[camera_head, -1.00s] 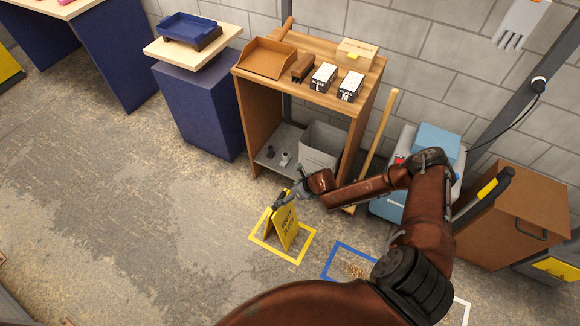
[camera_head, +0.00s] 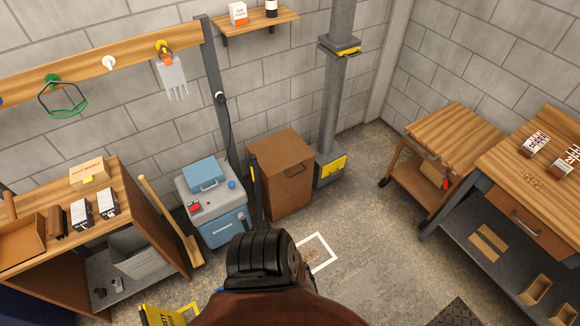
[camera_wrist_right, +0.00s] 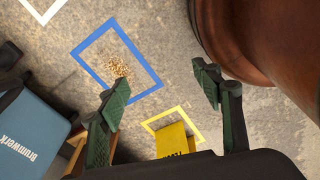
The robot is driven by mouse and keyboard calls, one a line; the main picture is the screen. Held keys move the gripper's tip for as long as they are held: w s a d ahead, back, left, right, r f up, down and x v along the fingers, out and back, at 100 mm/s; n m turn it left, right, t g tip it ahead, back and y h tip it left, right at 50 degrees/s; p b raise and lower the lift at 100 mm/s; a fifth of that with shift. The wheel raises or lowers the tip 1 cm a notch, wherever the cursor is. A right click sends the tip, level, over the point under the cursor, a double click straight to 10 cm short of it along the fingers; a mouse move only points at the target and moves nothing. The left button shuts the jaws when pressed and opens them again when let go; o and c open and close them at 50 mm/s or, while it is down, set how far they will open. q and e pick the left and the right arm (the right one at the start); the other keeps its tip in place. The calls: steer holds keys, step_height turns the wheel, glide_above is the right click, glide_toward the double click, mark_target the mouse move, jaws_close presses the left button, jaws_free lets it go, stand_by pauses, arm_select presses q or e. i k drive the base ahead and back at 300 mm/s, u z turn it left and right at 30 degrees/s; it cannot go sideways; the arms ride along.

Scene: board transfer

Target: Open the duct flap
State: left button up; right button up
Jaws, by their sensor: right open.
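A grey vertical duct (camera_head: 335,100) stands against the wall near the corner in the head view. It has a collar with a yellow edge (camera_head: 347,51) high up. At its foot, a grey box carries a yellow panel (camera_head: 331,168); I cannot tell from here whether this panel is the flap, and it looks closed. My right arm shows at the bottom middle of the head view, its gripper hidden there. In the right wrist view my right gripper (camera_wrist_right: 161,86) is open and empty above the floor, away from the duct. My left gripper is in neither view.
A brown cabinet (camera_head: 281,176) stands left of the duct, beside a blue-grey cart (camera_head: 215,212). A wooden trolley (camera_head: 455,131) and workbench are at right. A yellow floor sign (camera_wrist_right: 175,142) and a blue floor outline (camera_wrist_right: 87,69) lie below the gripper. Floor before the duct is clear.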

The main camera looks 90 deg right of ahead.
mark_target(329, 169)
steer(key=z, duration=3.6)
